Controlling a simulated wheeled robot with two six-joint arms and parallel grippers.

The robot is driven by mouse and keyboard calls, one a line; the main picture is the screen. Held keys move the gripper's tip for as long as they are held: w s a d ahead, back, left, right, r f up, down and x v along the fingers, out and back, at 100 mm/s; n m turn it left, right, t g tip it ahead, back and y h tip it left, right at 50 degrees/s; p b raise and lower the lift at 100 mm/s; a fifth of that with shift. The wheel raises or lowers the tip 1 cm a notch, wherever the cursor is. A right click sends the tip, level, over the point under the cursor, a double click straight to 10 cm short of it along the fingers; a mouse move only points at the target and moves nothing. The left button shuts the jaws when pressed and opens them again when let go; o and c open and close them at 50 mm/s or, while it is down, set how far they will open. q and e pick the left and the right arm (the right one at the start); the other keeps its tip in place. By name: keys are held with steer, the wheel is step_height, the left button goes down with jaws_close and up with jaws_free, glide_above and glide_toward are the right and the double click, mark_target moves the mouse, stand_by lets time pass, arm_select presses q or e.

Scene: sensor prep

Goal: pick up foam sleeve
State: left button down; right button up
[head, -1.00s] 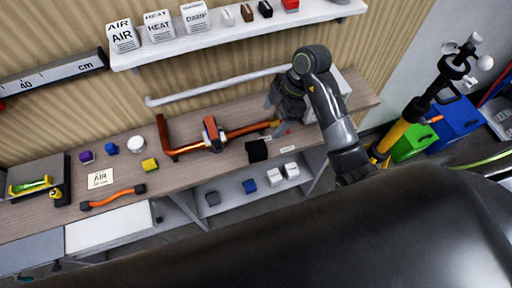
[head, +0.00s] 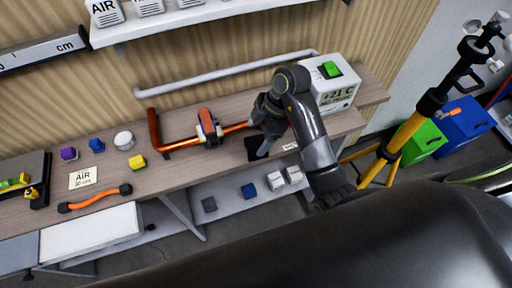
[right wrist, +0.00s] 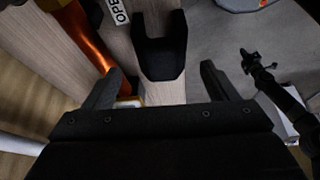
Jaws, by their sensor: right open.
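The foam sleeve appears to be the black piece (head: 254,146) near the front edge of the bench, partly hidden by my right gripper (head: 263,138). In the right wrist view it is a black U-shaped channel (right wrist: 160,62), ahead of the open jaws and roughly centred between the fingertips. My right gripper (right wrist: 160,75) is open with nothing between its fingers. Whether a finger touches the sleeve cannot be told. My left gripper is not in view.
A copper-orange pipe (head: 178,146) with an orange clamp (head: 208,126) lies just left of the sleeve; the pipe (right wrist: 82,40) also shows in the wrist view. A white box (head: 332,92) with a green button stands behind right. A yellow-legged tripod (head: 408,130) stands right of the bench.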

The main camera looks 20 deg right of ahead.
mark_target(257, 140)
steer(key=shift+d+b+x, duration=0.2)
steer(key=shift+b+x, duration=0.65)
steer(key=shift+x, duration=0.15)
steer(key=shift+s+a+f+p, duration=0.15)
steer(key=shift+f+p, duration=0.2)
steer(key=shift+f, duration=0.05)
steer(key=shift+x, duration=1.3)
steer(key=shift+c, duration=0.4)
steer(key=c, duration=1)
